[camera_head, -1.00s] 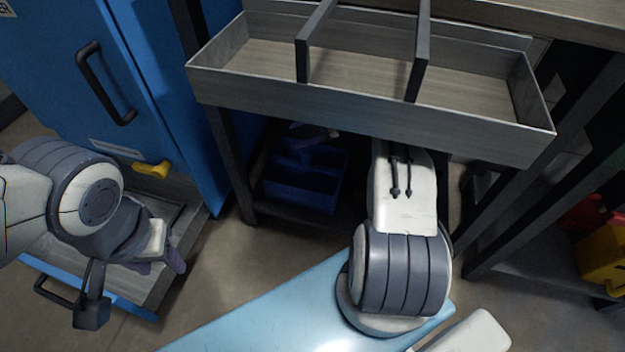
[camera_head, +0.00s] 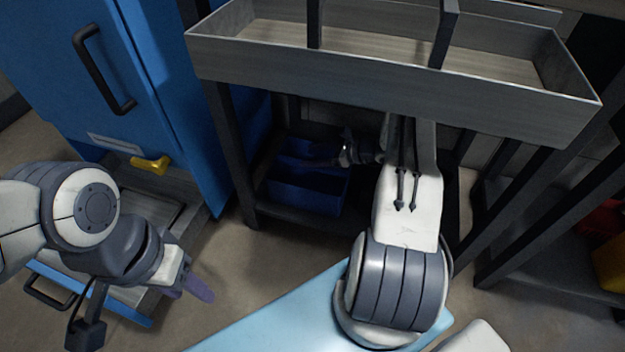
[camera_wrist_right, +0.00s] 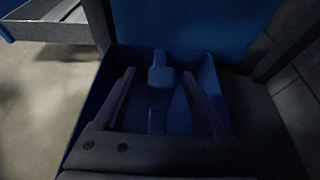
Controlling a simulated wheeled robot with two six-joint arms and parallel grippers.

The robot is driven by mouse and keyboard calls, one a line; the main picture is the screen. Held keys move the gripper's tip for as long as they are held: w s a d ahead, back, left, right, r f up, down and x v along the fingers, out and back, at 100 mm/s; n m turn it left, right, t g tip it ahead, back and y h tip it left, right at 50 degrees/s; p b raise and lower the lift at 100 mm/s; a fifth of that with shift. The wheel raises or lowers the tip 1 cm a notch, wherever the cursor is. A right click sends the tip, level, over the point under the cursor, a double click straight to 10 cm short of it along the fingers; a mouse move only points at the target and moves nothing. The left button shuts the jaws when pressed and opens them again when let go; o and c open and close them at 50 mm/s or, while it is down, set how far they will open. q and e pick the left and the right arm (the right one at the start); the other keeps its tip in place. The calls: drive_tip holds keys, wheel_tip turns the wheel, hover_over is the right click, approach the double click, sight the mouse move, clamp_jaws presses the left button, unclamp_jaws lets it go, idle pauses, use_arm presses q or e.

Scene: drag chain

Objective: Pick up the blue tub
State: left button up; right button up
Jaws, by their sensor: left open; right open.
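The blue tub (camera_head: 305,192) sits on the low shelf under the grey workbench, in shadow. It also shows in the right wrist view (camera_wrist_right: 207,64), with an upright central handle (camera_wrist_right: 160,78). My right gripper (camera_head: 322,157) reaches under the bench and is over the tub, dark and hard to make out in the head view. In the right wrist view its two fingers (camera_wrist_right: 160,88) are open, one on each side of the handle. I cannot tell whether they touch it. My left gripper (camera_head: 200,288) is open and empty at the left, away from the tub.
The grey divided bench tray (camera_head: 390,90) is above the tub, and bench legs (camera_head: 233,150) flank the shelf. A blue cabinet (camera_head: 150,90) stands at the left, with an open drawer (camera_head: 150,215) below it.

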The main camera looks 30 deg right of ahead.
drive_tip(key=shift+w+a+f+b, duration=0.7)
drive_tip(key=shift+w+f, duration=0.15)
drive_tip(key=shift+w+a, duration=0.25)
drive_tip(key=shift+w, duration=0.1)
use_arm(q)
wheel_tip(320, 180, down, 2)
drive_tip(key=shift+f, duration=0.2)
use_arm(e)
clamp_jaws()
